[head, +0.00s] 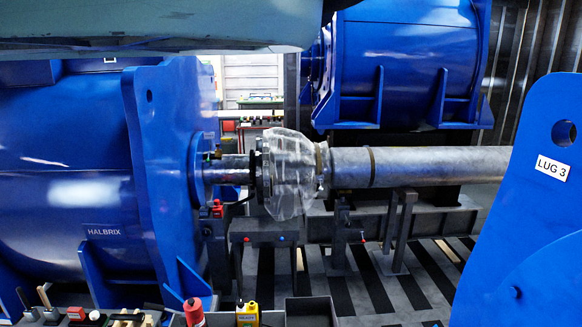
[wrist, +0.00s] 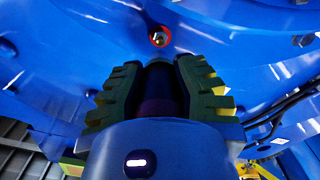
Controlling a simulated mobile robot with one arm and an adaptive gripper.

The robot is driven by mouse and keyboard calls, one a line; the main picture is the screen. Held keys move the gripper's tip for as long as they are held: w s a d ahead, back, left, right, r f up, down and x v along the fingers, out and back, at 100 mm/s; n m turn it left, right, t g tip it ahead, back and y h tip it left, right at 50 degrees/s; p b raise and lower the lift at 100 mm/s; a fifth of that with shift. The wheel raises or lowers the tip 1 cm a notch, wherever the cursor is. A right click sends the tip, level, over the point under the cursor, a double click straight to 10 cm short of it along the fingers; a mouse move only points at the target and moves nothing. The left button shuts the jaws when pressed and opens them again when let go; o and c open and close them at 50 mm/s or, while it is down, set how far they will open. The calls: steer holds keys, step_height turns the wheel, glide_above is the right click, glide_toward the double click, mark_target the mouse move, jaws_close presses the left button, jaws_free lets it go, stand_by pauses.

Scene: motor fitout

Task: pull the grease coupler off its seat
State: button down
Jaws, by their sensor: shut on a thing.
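In the wrist view my gripper (wrist: 162,66) points at a blue machine face, its two ridged green-and-dark fingers closed on a dark cylindrical piece (wrist: 160,85). This piece seems to be the grease coupler; it is in shadow and its details are hard to make out. Just beyond the fingertips, a small metal fitting (wrist: 159,38) with a red ring sits on the blue face. Its tip shows bare, and a strip of blue shows between it and the held piece. I cannot tell which spot is the coupler's seat. My gripper is not visible in the head view.
In the wrist view, dark cables (wrist: 268,122) run at the right beside the fingers. The head view shows a blue motor (head: 75,180), a plastic-wrapped coupling (head: 290,170) on a grey shaft, a blue lug plate (head: 540,150), and red (head: 194,313) and yellow (head: 247,315) containers at the bottom.

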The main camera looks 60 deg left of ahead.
steer(key=shift+s, duration=0.15)
steer(key=shift+v, duration=3.9)
steer(key=p+v, duration=0.3)
steer(key=v, duration=1.1)
steer(key=shift+p, duration=0.4)
